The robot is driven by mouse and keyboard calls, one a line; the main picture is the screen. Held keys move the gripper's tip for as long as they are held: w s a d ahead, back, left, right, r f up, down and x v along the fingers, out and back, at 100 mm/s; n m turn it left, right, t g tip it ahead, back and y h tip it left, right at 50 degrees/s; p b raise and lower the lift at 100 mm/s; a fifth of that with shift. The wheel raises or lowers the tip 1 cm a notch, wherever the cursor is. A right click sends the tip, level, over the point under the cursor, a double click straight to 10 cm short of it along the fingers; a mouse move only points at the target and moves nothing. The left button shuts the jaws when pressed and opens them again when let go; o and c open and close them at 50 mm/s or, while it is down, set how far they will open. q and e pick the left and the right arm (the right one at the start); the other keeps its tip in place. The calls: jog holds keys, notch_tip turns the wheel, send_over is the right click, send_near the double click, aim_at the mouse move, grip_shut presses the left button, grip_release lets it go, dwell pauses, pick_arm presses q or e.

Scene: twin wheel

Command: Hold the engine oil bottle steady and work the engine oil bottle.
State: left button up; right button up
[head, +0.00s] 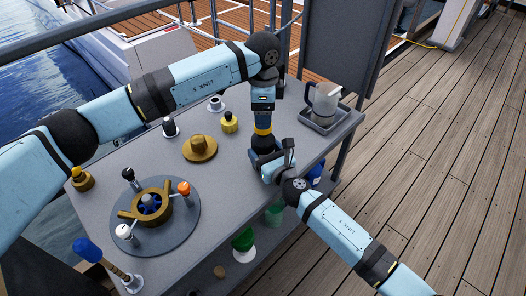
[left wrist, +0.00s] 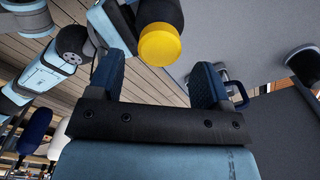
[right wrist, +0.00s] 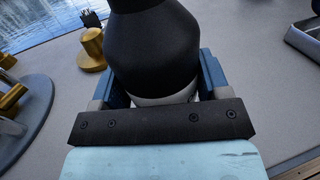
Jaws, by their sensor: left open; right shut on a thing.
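The engine oil bottle has a black rounded body (head: 265,144) and a yellow cap (head: 262,130), and stands near the table's right edge. My right gripper (head: 273,166) is shut on its lower part, where white shows between the jaws in the right wrist view (right wrist: 163,98). There the black upper body (right wrist: 152,50) fills the middle, and the cap is out of frame. My left gripper (head: 262,121) points down from above and is open over the cap. The bottle's base is hidden.
Several bottles, one green (head: 243,240), are on the lower shelf. Wooden deck lies right.

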pick_arm(q)
jog(key=shift+f, duration=1.95)
jog(key=shift+c, duration=0.5)
